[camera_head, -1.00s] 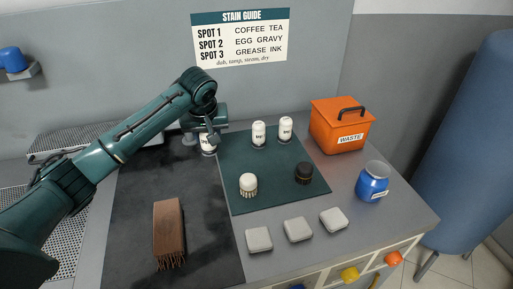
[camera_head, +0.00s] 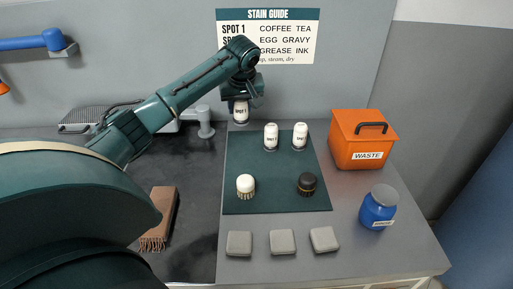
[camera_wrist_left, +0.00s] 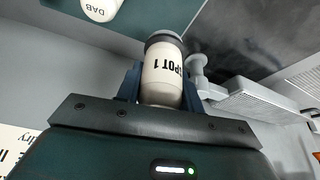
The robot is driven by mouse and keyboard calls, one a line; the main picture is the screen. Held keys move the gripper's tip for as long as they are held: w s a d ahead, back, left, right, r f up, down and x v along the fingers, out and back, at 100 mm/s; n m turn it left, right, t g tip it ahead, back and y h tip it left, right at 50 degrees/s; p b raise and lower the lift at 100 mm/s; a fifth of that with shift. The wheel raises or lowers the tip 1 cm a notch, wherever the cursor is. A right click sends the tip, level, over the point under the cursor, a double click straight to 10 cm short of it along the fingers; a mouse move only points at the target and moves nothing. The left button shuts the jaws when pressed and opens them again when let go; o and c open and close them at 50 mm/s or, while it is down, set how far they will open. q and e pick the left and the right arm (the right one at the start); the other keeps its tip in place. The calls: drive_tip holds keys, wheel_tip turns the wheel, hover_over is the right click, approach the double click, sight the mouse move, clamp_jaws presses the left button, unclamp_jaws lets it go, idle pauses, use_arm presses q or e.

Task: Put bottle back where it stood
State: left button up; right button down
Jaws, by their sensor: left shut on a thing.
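My left gripper (camera_head: 241,99) is shut on a white bottle marked SPOT 1 (camera_head: 240,113), held near the back left corner of the dark green mat (camera_head: 270,172). Whether its base touches a surface is unclear. In the left wrist view the same bottle (camera_wrist_left: 163,72), with a grey band at one end, sits between the fingers of my gripper (camera_wrist_left: 160,86). Two similar white bottles, a left one (camera_head: 271,137) and a right one (camera_head: 300,137), stand upright on the mat's back part, right of the held one. My right gripper is not in view.
A white-topped brush (camera_head: 245,187) and a dark one (camera_head: 307,184) stand on the mat. An orange waste bin (camera_head: 361,139) and a blue jar (camera_head: 378,208) stand right. Grey pads (camera_head: 282,242) lie in front.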

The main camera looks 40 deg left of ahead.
sight(242, 120)
use_arm(q)
wheel_tip(242, 120, down, 10)
drive_tip(key=shift+r+p, duration=0.1)
drive_tip(key=shift+p, duration=0.5)
drive_tip(key=o, duration=1)
drive_tip(key=shift+f, duration=0.2)
drive_tip(key=shift+r, duration=0.1)
drive_tip(key=b+v, duration=0.1)
drive_tip(key=v, duration=1.1)
drive_tip(key=shift+r, duration=0.1)
